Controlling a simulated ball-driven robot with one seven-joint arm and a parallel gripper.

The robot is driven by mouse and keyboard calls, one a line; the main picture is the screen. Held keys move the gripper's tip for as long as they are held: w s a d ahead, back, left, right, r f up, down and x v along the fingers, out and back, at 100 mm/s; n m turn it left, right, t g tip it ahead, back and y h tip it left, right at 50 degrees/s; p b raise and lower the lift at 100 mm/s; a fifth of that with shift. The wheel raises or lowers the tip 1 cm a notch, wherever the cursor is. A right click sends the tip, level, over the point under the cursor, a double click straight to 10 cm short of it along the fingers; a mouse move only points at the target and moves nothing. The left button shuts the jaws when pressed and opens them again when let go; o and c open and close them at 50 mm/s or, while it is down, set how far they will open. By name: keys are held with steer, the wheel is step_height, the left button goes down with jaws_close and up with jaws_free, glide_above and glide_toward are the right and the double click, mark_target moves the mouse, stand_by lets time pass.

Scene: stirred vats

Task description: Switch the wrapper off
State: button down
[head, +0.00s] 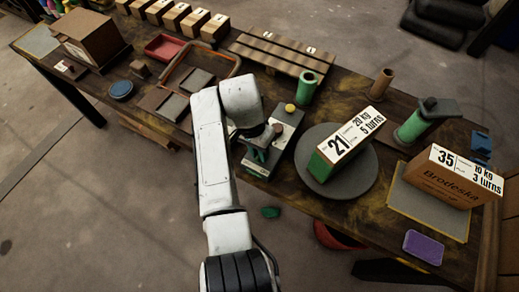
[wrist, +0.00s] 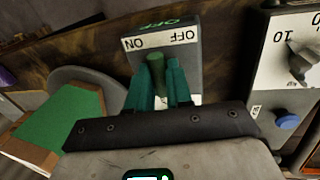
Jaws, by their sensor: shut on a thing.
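The switch panel shows in the wrist view as a grey plate (wrist: 188,63) with a white strip marked ON at the left and OFF at the right. A dark green lever (wrist: 155,62) stands in front of the strip. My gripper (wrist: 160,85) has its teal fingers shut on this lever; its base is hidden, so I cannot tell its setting. In the head view, my gripper (head: 257,157) is at the grey control box (head: 287,122) at the table's front edge. The wrapper's round grey turntable (head: 312,184) bears a green-sided box (head: 346,142) marked 21, 20 kg, 5 turns.
A brown carton (head: 440,183) marked 35 lies on a grey pad at the right, near a purple block (head: 423,247). Green rolls (head: 307,88) stand behind the turntable. A dial panel with a blue button (wrist: 288,122) is close to the right of my gripper.

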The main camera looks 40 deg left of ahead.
steer(key=m, duration=0.4)
steer(key=shift+w+m+g, duration=0.15)
steer(key=shift+m+g, duration=0.15)
steer(key=shift+g, duration=0.1)
steer(key=shift+w+m+g, duration=0.1)
steer(key=shift+m+g, duration=0.2)
steer(key=shift+m, duration=1.6)
steer(key=c, duration=1)
jaws_free()
steer(key=shift+c, duration=0.2)
steer(key=v, duration=1)
steer(key=shift+r, duration=0.4)
